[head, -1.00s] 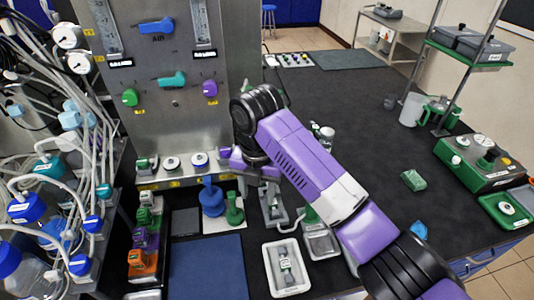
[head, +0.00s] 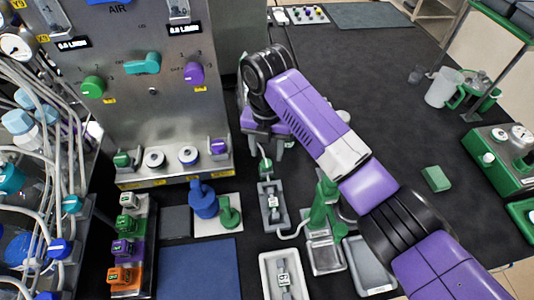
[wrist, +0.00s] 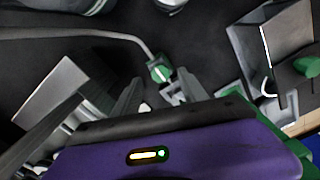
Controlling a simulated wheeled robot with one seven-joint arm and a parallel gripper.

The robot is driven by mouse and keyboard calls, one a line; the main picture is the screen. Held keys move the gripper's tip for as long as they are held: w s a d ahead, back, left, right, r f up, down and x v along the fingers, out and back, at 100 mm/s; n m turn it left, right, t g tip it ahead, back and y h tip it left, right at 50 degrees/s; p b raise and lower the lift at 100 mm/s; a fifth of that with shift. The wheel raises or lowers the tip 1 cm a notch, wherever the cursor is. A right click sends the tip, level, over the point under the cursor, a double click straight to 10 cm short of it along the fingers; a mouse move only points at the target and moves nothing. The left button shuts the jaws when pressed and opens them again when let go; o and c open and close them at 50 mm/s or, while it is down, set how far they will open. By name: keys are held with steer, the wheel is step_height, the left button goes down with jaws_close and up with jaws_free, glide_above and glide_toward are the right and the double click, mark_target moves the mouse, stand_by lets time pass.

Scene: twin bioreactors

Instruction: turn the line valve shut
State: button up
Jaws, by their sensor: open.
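A small green valve handle with a pale mark, probably the line valve, sits on a thin grey line in the wrist view (wrist: 159,70). It also shows in the head view (head: 265,165), just behind a grey tray. My gripper (head: 266,148) points down over it, right of the steel panel. In the wrist view my two fingers (wrist: 160,88) stand apart with nothing held, one on either side of the handle's near end. I cannot tell whether they touch it. The fingers and purple palm hide part of the valve's base.
The steel panel (head: 150,110) with coloured knobs stands close on the left. Grey trays with small fittings (head: 272,215) and a tall green fitting (head: 322,205) stand in front. A green block (head: 436,179) lies right. The dark bench beyond my arm is mostly clear.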

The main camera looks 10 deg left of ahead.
mark_target(267, 162)
steer(key=shift+f, duration=1.95)
jaws_close()
